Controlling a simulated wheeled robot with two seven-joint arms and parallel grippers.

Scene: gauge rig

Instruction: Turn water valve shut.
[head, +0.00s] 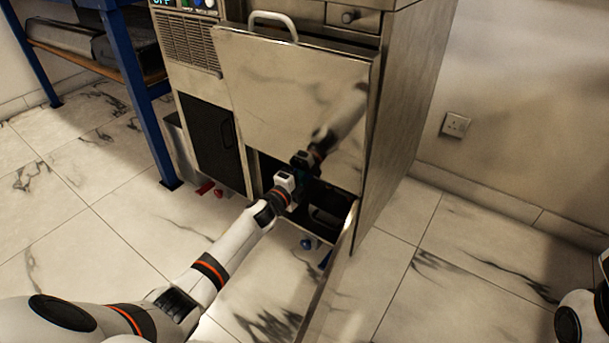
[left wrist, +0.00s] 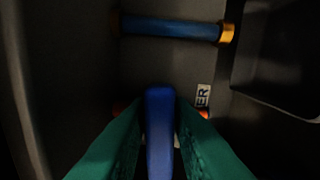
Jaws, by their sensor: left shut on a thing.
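My left arm reaches into the dark lower opening of the steel machine (head: 300,90). The left gripper (head: 299,178) is at the opening, with its fingertips hard to see in the head view. In the left wrist view its green fingers (left wrist: 160,115) are shut on a blue valve handle (left wrist: 160,133), which points toward the camera between them. Orange parts show on both sides behind the handle. A white label (left wrist: 203,96) reading "ER" is beside it, partly hidden. My right gripper is not in view; only part of my right arm shows at the right edge.
A blue pipe (left wrist: 170,27) with a brass end fitting runs above the handle. A dark box-like part (left wrist: 280,60) is at the right. An open door (head: 330,270) stands right of my left arm. A blue-legged table (head: 128,60) is at the left.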

